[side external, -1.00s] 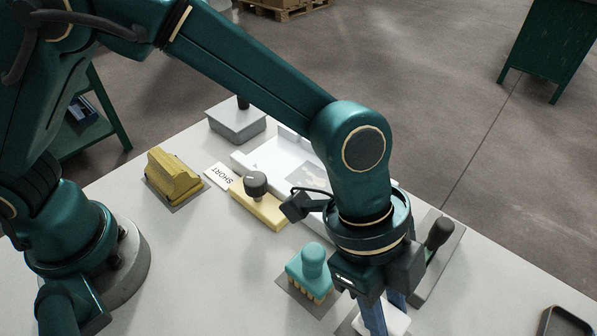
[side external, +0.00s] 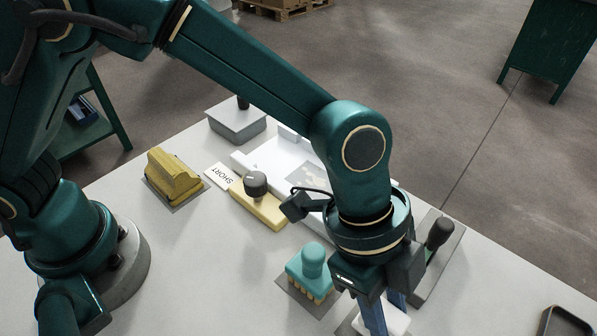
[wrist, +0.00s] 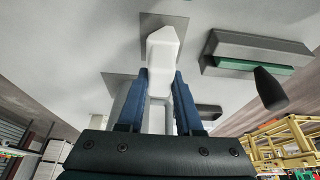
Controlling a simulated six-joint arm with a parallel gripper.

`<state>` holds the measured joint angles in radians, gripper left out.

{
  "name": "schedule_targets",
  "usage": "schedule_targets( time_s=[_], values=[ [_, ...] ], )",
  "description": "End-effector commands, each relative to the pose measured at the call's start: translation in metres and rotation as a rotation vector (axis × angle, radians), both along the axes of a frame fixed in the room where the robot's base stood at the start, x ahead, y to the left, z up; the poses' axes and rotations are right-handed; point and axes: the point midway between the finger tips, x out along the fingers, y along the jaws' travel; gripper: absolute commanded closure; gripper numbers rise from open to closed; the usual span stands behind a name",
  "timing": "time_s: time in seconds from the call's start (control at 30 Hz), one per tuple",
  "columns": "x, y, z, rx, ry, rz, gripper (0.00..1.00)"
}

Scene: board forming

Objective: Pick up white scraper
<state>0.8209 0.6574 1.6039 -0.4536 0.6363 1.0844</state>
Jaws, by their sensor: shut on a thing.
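The white scraper (wrist: 163,46) stands between the blue fingers of my gripper (wrist: 160,76) in the wrist view, one finger on each side of its handle. My gripper is shut on it. In the side view my gripper (side external: 384,314) points down near the bottom edge, at the front right of the table. A white part of the scraper (side external: 397,320) shows beside the fingers there. The rest is hidden or cut off, and I cannot tell whether it touches the table.
A teal stamp-like tool (side external: 313,267) stands on a grey mat just left of my gripper. A grey block with a dark knob (side external: 438,236) is close on the right. A yellow tool (side external: 258,203), a yellow block (side external: 173,178) and a grey tool (side external: 236,124) stand farther left.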

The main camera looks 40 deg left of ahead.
Motion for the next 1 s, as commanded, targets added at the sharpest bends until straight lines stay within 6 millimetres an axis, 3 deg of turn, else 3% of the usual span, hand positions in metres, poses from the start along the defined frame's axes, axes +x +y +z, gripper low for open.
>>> schedule_targets(
  time_s=[0.67, 0.87, 0.97, 1.0],
  values=[
    [0.0, -0.001, 0.003, -0.002, -0.001, -0.001, 1.0],
    [0.001, -0.001, 0.022, -0.005, -0.004, 0.0, 1.0],
    [0.001, -0.002, 0.043, -0.008, -0.007, 0.001, 1.0],
    [0.006, 0.006, 0.048, -0.005, -0.005, 0.006, 1.0]
  ],
)
